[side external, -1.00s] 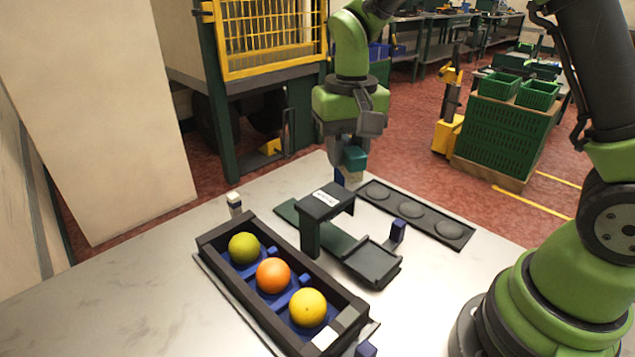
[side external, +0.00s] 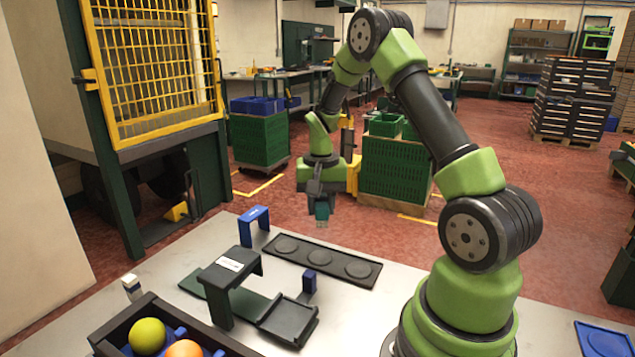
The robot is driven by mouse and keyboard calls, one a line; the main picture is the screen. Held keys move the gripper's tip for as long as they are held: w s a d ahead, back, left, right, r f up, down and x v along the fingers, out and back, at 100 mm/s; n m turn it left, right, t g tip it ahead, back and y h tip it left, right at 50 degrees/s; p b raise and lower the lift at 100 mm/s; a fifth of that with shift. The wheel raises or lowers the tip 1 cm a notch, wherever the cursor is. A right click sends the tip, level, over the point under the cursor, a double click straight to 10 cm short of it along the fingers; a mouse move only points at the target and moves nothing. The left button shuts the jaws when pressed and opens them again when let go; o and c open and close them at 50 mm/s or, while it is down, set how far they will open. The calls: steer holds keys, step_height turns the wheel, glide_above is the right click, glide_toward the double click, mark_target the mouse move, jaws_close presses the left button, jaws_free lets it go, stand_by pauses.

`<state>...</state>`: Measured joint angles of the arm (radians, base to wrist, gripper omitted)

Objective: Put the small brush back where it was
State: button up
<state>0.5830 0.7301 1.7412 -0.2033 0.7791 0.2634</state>
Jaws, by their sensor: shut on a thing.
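My gripper (side external: 319,197) is shut on the small brush. The brush (side external: 322,210) has a teal body with a paler lower end that points down. It hangs in the air, seen above the far edge of a dark tray with three round recesses (side external: 368,284). A blue arch-shaped stand (side external: 254,213) is on the table to the left of my gripper, apart from it, and its opening is empty. The fingers are small in this view and partly hidden by the wrist.
A dark gate with a white label (side external: 231,264) stands over a green strip with a square tray (side external: 288,321). A dark crate (side external: 119,333) with a green fruit (side external: 147,336) and an orange (side external: 184,349) is cut off at lower left.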

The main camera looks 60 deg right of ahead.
glide_toward(320, 258)
steer(key=shift+f, duration=2.65)
steer(key=shift+f, duration=0.4)
steer(key=o, duration=1.4)
steer(key=shift+r, duration=4)
